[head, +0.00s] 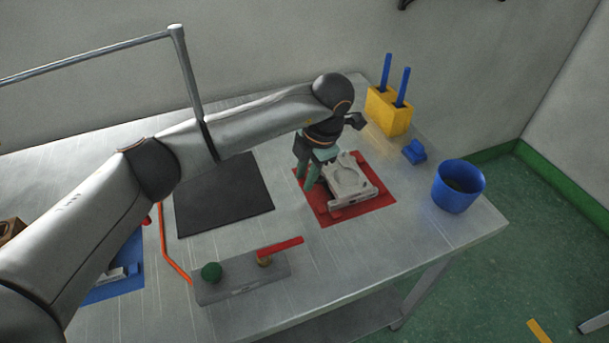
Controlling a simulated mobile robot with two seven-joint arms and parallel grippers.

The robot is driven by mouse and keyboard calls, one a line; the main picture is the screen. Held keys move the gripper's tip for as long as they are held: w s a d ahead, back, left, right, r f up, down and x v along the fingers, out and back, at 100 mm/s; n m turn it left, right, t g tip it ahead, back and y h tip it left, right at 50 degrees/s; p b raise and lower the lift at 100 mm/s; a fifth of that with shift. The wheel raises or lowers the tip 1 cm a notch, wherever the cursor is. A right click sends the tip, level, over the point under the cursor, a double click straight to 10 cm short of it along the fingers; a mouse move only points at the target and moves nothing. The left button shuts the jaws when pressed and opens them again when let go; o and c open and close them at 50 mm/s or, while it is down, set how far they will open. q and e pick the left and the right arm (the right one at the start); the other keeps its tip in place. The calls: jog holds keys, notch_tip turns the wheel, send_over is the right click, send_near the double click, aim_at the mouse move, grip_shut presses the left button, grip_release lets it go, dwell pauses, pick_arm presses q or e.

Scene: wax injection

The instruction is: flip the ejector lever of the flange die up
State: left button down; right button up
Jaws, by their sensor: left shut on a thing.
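A light grey die, which I take as the flange die (352,180), lies on a red mat (374,206) at the right of the table. Its top shows a round recess. My left gripper (308,184) reaches down from above at the die's left side, its green fingers low beside the die. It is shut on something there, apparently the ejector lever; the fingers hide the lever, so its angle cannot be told. My right gripper is not in view.
A black mat (225,195) lies left of the die. A grey block (240,283) with a green knob and red handle is in front. A yellow holder (388,112), small blue piece (414,152) and blue bucket (458,186) stand right. A blue mat (126,283) lies left.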

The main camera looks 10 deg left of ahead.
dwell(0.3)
pick_arm(q)
jog(key=c, duration=0.7)
grip_release()
jog(key=w+v, duration=0.1)
jog(key=v, duration=1.1)
jog(key=shift+s+r+b, duration=0.25)
jog(key=shift+s+b, duration=0.2)
jog(key=shift+s, duration=0.05)
jog(key=shift+d, duration=0.1)
